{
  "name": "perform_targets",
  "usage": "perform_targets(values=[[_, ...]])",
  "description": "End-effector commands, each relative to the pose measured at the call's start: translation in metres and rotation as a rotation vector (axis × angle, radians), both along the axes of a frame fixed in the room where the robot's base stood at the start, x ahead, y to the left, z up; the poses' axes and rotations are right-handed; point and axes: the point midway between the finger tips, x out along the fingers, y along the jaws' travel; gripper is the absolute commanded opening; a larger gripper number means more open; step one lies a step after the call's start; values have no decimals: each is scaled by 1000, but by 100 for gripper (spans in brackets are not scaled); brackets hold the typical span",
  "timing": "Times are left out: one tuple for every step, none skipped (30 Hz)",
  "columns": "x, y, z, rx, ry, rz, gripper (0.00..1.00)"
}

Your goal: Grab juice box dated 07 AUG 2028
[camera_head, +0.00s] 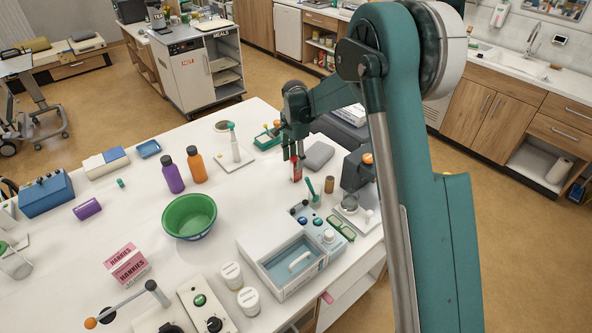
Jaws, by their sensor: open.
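My gripper (295,156) points down over the far right part of the white table, its jaws open. A small upright red item (296,173) is directly below it, at or between the fingertips. It may be a juice box, but it is partly covered by the fingers and too small to tell. No date can be read on it. I cannot tell whether the fingers touch it. No other thing in view is clearly a juice box.
Near the gripper are a grey rounded case (318,156), a brown cylinder (329,185), a green-handled brush (311,189) and a white board (228,163). A green bowl (190,215), purple bottle (172,175) and orange bottle (196,168) stand left. Table between bowl and gripper is clear.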

Motion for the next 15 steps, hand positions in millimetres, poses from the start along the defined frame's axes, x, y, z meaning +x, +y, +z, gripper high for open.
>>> perform_targets(values=[[0,0,-3,0,0,0,40],[0,0,-6,0,0,0,40],[0,0,-9,0,0,0,40],[0,0,-11,0,0,0,40],[0,0,-14,0,0,0,40],[0,0,-17,0,0,0,40],[0,0,-19,0,0,0,40],[0,0,-21,0,0,0,40],[0,0,-22,0,0,0,40],[0,0,-23,0,0,0,40],[0,0,-24,0,0,0,40],[0,0,-24,0,0,0,40],[0,0,-24,0,0,0,40],[0,0,-24,0,0,0,40],[0,0,-24,0,0,0,40]])
